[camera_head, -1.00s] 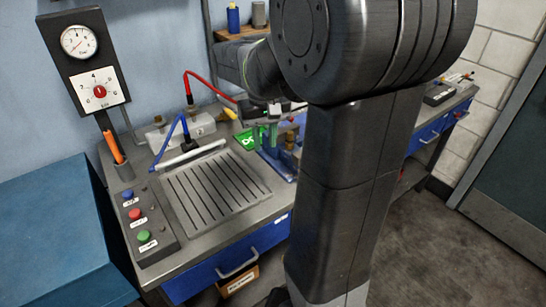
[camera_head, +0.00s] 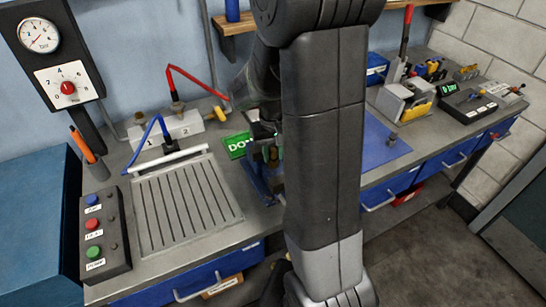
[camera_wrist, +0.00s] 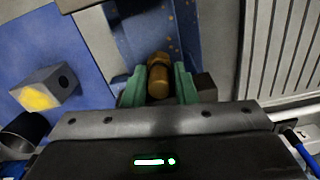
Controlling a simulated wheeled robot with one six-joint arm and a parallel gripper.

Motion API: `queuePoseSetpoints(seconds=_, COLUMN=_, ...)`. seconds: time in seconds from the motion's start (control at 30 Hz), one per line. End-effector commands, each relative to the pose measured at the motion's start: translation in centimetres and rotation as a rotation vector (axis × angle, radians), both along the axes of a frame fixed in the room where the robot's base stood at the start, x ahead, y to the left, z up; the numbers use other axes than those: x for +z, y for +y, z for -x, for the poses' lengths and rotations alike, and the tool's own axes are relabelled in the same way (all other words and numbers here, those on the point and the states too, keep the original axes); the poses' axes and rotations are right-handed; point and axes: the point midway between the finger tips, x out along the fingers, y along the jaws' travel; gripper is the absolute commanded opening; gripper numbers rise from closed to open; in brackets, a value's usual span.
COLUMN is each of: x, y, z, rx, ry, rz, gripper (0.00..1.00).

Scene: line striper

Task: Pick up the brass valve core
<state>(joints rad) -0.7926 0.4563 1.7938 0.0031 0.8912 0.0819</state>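The brass valve core (camera_wrist: 159,76) shows in the wrist view as a rounded gold-brown piece between the two green fingers of my gripper (camera_wrist: 160,84). The fingers lie close along both sides of it, with little or no visible gap. I cannot tell whether they press on it. Behind it are blue surfaces and a dark patch, and its far end is hidden. In the head view my gripper (camera_head: 264,138) is low over a blue fixture (camera_head: 262,183) beside the slotted plate, partly hidden by my arm. The core cannot be made out clearly there.
The slotted grey plate (camera_head: 188,208) and button box (camera_head: 103,235) are to the left. A blue mat (camera_head: 376,140) and a grey-yellow fixture (camera_head: 407,100) are to the right.

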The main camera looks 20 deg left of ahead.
Motion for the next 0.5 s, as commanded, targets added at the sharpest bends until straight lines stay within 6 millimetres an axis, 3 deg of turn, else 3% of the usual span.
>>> queuePoseSetpoints(seconds=0.2, x=-0.08, y=-0.01, z=-0.01, rx=0.000, ry=0.000, rz=0.000, gripper=0.23)
queuePoseSetpoints(seconds=0.33, x=-0.06, y=-0.01, z=-0.01, rx=0.000, ry=0.000, rz=0.000, gripper=0.00)
queuePoseSetpoints(seconds=0.5, x=-0.04, y=-0.01, z=-0.02, rx=0.000, ry=-0.001, rz=-0.001, gripper=0.00)
